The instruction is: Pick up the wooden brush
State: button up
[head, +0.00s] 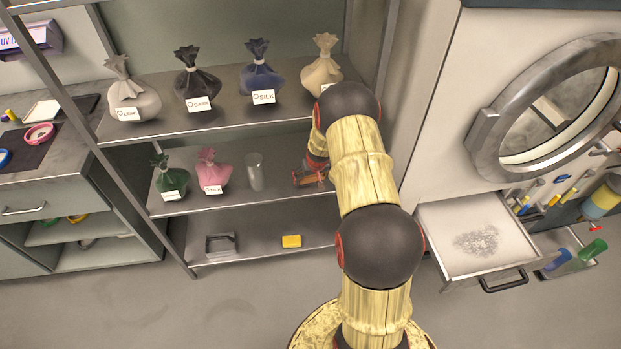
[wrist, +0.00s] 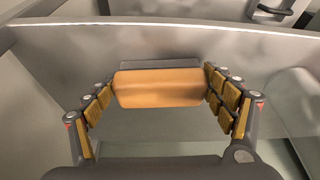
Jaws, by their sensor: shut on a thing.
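The wooden brush (wrist: 158,88) is an orange-brown block with a dark strip along its far side. In the wrist view it sits crosswise between the two padded fingers of my gripper (wrist: 160,93), which touch its two ends. My gripper is shut on it. In the head view my gripper (head: 311,178) is at the right end of the middle shelf (head: 225,200), partly hidden by my arm. The brush cannot be made out clearly there. Whether it touches the shelf is not clear.
A clear cylinder (head: 255,172) stands left of my gripper, beside a pink bag (head: 211,172) and a green bag (head: 170,178). The upper shelf (head: 225,118) holds several tied bags. A yellow block (head: 291,241) lies below. An open drawer (head: 470,225) stands at right.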

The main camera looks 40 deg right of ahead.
jog(key=shift+c, duration=1.2)
jog(key=shift+r, duration=0.45)
notch_tip(320, 180, up, 2)
jog(key=shift+r+p, duration=0.1)
jog(key=shift+p, duration=0.55)
jog(key=s+a+r+p, duration=0.2)
jog(key=s+a+r, duration=0.1)
jog(key=s+r, duration=0.7)
jog(key=shift+s+p, duration=0.4)
jog(key=shift+s, duration=1.45)
